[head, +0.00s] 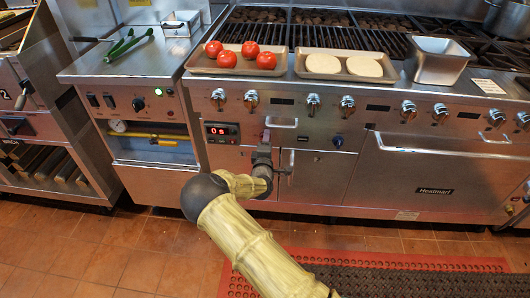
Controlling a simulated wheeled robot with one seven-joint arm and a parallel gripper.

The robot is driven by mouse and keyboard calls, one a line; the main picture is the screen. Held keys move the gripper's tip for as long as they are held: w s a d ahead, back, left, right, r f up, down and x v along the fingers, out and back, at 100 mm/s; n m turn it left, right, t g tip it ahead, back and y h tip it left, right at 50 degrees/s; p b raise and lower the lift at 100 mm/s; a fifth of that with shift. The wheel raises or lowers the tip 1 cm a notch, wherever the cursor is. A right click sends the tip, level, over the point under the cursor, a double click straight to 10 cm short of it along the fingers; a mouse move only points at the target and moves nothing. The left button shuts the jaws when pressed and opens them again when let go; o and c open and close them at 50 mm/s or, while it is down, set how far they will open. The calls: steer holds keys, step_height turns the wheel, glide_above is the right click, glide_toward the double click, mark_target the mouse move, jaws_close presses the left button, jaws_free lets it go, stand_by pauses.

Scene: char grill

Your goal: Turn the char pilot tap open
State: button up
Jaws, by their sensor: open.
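I cannot pick out the char pilot tap for certain. A yellow gas pipe (150,135) with a round gauge (118,126) runs through the open recess at the left, and a small dark knob (338,141) sits on the lower front of the grill. A row of chrome knobs, one of them here (312,104), lines the front panel above. My gripper (266,138) is open, in front of the grill cabinet just right of the red digital display (221,132). It is seen from behind, and its fingertips are hard to make out. No held object shows.
A tray of tomatoes (200,64) and a tray with two pale round patties (305,68) stand on the front ledge, beside a steel container (437,62). Cucumbers (129,45) lie on the left counter. A door handle (400,143) juts out at right.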

steer(key=s+p, duration=0.2)
steer(key=s, duration=1.5)
steer(key=shift+s+a, duration=0.2)
steer(key=shift+a, duration=0.1)
